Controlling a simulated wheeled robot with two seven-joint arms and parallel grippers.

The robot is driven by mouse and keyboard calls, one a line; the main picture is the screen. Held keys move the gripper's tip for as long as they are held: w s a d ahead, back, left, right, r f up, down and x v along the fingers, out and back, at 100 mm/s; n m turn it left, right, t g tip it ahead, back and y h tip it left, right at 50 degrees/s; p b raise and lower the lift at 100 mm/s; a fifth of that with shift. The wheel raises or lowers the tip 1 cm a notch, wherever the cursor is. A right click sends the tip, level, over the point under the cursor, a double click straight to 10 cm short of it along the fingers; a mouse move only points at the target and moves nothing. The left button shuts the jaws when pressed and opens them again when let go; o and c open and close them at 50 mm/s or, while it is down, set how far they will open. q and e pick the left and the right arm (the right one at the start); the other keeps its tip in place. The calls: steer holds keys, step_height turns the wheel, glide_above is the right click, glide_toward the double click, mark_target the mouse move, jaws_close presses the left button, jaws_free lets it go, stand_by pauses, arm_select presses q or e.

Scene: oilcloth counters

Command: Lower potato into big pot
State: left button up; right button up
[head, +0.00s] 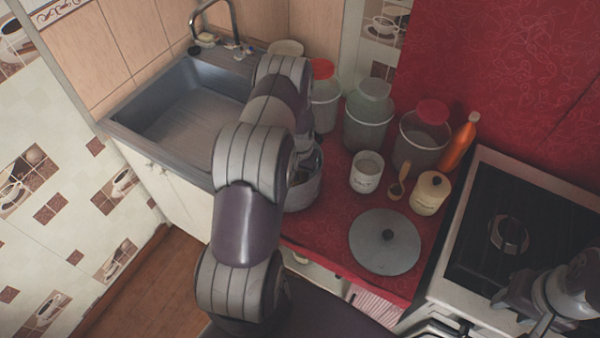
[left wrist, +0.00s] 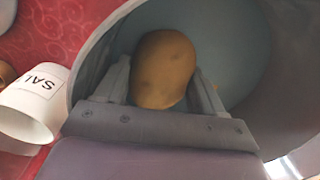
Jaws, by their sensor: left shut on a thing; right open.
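The potato (left wrist: 163,70) is brown and rounded, held between the fingers of my left gripper (left wrist: 162,90) in the left wrist view. The big pot (left wrist: 245,45) surrounds it there, its grey inner wall and rim around the gripper. In the head view the big pot (head: 304,190) stands on the red counter, mostly hidden behind my left arm. The left gripper and potato are hidden in that view. Whether the potato touches the pot's bottom cannot be told. My right gripper (head: 536,332) is at the lower right near the stove, open.
A white cup (head: 366,172) stands right of the pot; its lettering shows in the left wrist view (left wrist: 35,100). A round lid (head: 386,243) lies flat in front. Jars, an orange bottle (head: 458,142) and a lidded canister (head: 430,194) stand behind. The sink (head: 180,115) is left, the stove (head: 515,220) right.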

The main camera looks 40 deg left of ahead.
arm_select(q)
steer(key=shift+f, duration=0.1)
steer(key=o, duration=1.2)
step_height(320, 180, up, 13)
steer(key=b, duration=0.2)
steer(key=shift+f+b, duration=0.15)
steer(key=shift+b, duration=0.15)
steer(key=s+d+r+m, duration=0.1)
steer(key=s+d+r, duration=0.2)
steer(key=d, duration=0.3)
steer(key=s+d+r+m+t, duration=0.1)
steer(key=s+d+r, duration=0.2)
steer(key=s+d, duration=0.3)
steer(key=s+d+r+m, duration=0.1)
steer(key=s+d+r, duration=0.2)
steer(key=s+d, duration=0.2)
steer(key=shift+s+d+r, duration=0.1)
steer(key=shift+d+r, duration=0.05)
steer(key=shift+d, duration=0.6)
